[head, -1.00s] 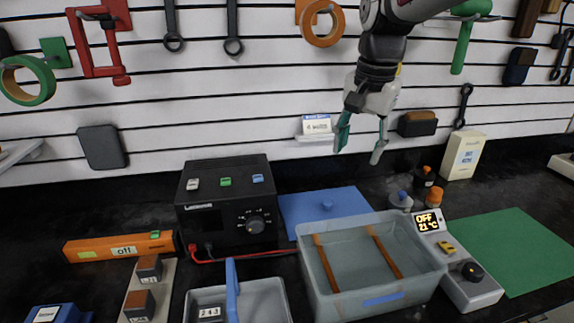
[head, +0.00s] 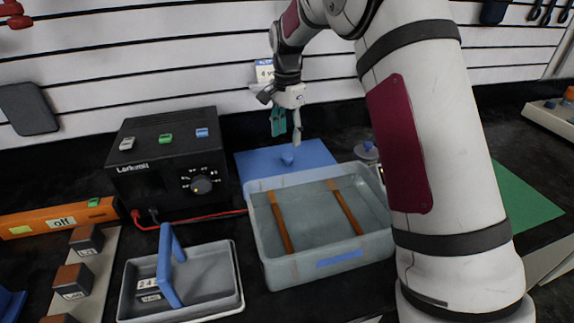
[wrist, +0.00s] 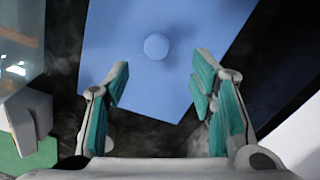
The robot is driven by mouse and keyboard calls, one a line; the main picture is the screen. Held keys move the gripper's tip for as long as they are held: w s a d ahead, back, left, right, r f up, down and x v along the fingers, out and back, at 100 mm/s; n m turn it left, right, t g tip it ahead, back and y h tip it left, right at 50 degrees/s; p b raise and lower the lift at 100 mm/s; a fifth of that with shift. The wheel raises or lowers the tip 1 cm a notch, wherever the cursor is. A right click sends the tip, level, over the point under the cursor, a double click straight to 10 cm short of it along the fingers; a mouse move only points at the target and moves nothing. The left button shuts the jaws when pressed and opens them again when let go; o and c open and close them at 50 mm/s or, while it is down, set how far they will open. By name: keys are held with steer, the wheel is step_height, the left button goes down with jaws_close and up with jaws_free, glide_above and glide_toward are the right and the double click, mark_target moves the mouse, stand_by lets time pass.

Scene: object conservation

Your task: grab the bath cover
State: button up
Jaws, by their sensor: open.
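The bath cover (head: 315,152) is a flat blue plate with a small round blue knob (head: 287,155) on its top. It lies on the dark bench behind the clear bath, against the foot of the slatted wall. My gripper (head: 287,130) hangs above the cover, pointing down, with its teal fingers apart and nothing between them. In the wrist view the knob (wrist: 156,46) shows beyond the gap between the two fingertips (wrist: 160,78), clear of both. The cover (wrist: 208,22) fills the upper middle of that view.
The grey bath (head: 325,265) with two brown bars inside stands in front of the cover. A black power supply (head: 165,165) stands to its left. A grey tray (head: 225,262) with a blue handle is at the front. A green mat (head: 525,197) lies at right.

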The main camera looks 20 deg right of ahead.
mark_target(287, 155)
steer(key=shift+s+a+f, duration=0.1)
steer(key=shift+s+f, duration=0.05)
steer(key=shift+f, duration=1.8)
steer(key=shift+s+f, duration=0.1)
steer(key=shift+f, duration=1.85)
jaws_close()
